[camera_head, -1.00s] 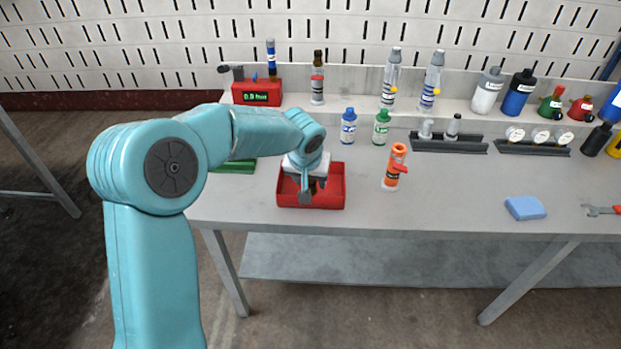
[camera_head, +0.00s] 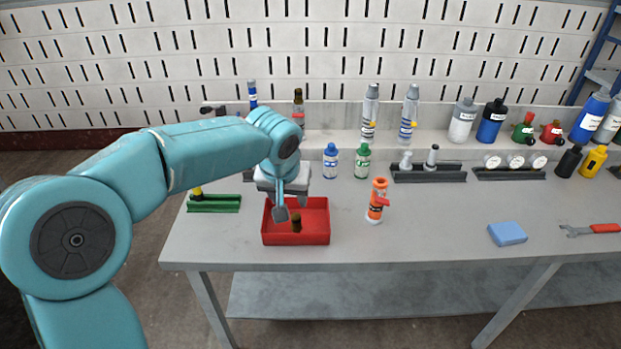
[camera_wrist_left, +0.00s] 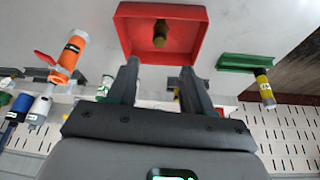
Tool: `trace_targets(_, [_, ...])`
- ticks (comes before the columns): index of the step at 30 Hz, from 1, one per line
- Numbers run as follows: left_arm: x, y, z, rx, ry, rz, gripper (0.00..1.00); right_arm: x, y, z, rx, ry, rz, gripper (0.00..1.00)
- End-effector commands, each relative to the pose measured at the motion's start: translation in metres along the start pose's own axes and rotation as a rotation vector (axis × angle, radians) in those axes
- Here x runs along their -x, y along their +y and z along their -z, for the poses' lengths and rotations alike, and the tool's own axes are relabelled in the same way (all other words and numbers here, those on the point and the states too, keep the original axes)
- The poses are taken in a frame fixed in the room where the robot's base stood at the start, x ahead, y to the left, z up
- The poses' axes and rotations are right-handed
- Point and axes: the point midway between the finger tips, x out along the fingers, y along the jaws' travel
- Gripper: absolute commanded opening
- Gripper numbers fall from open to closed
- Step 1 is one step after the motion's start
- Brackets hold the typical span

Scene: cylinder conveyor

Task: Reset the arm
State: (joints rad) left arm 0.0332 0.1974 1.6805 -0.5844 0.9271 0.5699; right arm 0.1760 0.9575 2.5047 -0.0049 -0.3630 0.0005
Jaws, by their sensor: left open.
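My left arm comes in from the left in the head view, and its gripper (camera_head: 291,207) hangs above the red tray (camera_head: 313,238) on the bench. The gripper also shows in the left wrist view (camera_wrist_left: 157,72), with its two dark fingers apart and nothing between them. A small dark cylinder (camera_head: 296,222) stands in the red tray, below the fingers. In the left wrist view the cylinder (camera_wrist_left: 160,34) sits inside the red tray (camera_wrist_left: 200,38), apart from the fingertips. My right gripper is not in view.
A green holder (camera_head: 215,204) lies left of the tray. An orange bottle (camera_head: 377,202) stands to its right, with blue (camera_head: 331,161) and green-capped (camera_head: 362,161) bottles behind. A blue sponge (camera_head: 507,233) and wrench (camera_head: 590,230) lie at right. The bench between orange bottle and sponge is clear.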

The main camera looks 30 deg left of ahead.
Motion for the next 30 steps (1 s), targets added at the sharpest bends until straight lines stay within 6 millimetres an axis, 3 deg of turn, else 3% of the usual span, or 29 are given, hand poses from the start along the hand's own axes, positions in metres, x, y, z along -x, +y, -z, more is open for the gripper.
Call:
trace_targets(7, [-0.006, 0.005, -0.003, -0.012, -0.011, -0.01, 0.51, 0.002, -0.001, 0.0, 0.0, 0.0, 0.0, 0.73])
trace_targets(11, [-0.045, 0.034, -0.029, -0.081, -0.08, -0.079, 0.51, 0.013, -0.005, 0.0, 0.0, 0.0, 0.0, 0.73])
trace_targets(14, [-0.092, 0.07, -0.078, -0.147, -0.171, -0.183, 0.51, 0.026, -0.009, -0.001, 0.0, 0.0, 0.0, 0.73])
trace_targets(16, [-0.122, 0.092, -0.126, -0.176, -0.239, -0.261, 0.51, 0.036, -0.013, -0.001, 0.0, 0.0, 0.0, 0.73])
trace_targets(19, [-0.151, 0.113, -0.2, -0.183, -0.323, -0.349, 0.51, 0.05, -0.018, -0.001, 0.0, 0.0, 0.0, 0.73])
trace_targets(21, [-0.161, 0.118, -0.251, -0.17, -0.371, -0.385, 0.51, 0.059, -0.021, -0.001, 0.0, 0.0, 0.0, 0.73])
trace_targets(24, [-0.163, 0.116, -0.311, -0.152, -0.418, -0.399, 0.51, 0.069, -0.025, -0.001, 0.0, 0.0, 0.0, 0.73])
trace_targets(27, [-0.16, 0.109, -0.348, -0.142, -0.441, -0.39, 0.51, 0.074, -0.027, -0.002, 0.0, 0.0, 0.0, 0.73])
trace_targets(30, [-0.158, 0.105, -0.366, -0.14, -0.449, -0.38, 0.51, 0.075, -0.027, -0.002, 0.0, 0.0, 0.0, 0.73])
